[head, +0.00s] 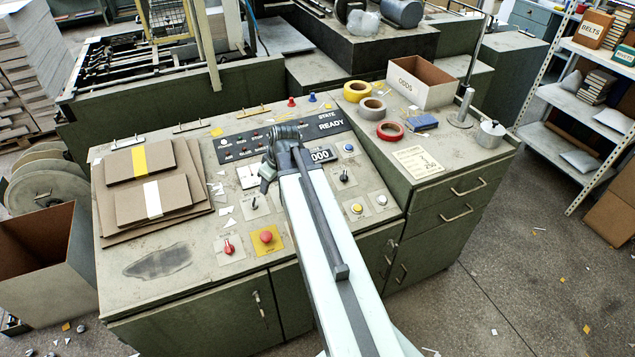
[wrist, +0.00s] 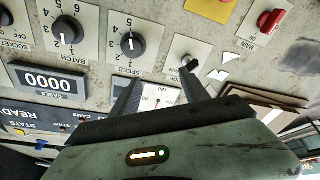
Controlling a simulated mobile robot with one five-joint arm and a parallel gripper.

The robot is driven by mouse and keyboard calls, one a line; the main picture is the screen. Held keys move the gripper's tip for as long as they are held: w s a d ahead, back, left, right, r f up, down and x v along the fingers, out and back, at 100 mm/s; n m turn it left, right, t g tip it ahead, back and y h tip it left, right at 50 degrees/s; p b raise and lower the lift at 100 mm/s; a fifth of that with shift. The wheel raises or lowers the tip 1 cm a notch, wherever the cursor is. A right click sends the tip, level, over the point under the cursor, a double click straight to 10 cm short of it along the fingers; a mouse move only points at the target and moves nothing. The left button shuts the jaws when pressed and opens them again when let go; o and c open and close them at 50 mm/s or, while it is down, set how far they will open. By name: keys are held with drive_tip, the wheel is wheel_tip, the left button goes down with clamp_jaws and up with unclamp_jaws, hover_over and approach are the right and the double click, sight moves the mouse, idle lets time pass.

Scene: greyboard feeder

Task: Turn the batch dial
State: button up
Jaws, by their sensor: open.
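The batch dial (wrist: 66,30) is a black knob on a pale numbered plate, upper left in the wrist view, where the lettering is upside down. Its white mark points to the low-number side; the exact number is hard to read. The speed dial (wrist: 132,44), a similar black knob, sits beside it. My gripper (wrist: 160,82) is open and empty, its two fingers apart over a white gauge face (wrist: 158,98). It is apart from the batch dial. In the head view my gripper (head: 266,176) is over the console, and my arm appears to hide the batch dial.
The cards counter (wrist: 48,83) lies beside the batch dial. A toggle (wrist: 190,63) is near my right finger. A red stop button (head: 266,237) and red main switch (head: 228,246) sit at the console front. Cardboard stacks (head: 150,200) lie left; tape rolls (head: 390,131) lie right.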

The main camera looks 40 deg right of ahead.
drive_tip(key=s+d+m, duration=0.1)
drive_tip(key=s+d, duration=0.1)
drive_tip(key=d, duration=0.3)
drive_tip(key=s+d+m+h, duration=0.1)
drive_tip(key=s+d, duration=0.1)
drive_tip(key=d, duration=0.3)
drive_tip(key=s+d+m, duration=0.1)
drive_tip(key=s+d, duration=0.2)
drive_tip(key=d, duration=0.3)
drive_tip(key=b+x, duration=0.3)
drive_tip(key=x, duration=0.1)
drive_tip(key=b+x, duration=0.4)
drive_tip(key=shift+w+a, duration=0.25)
drive_tip(key=shift+r, duration=0.2)
clamp_jaws()
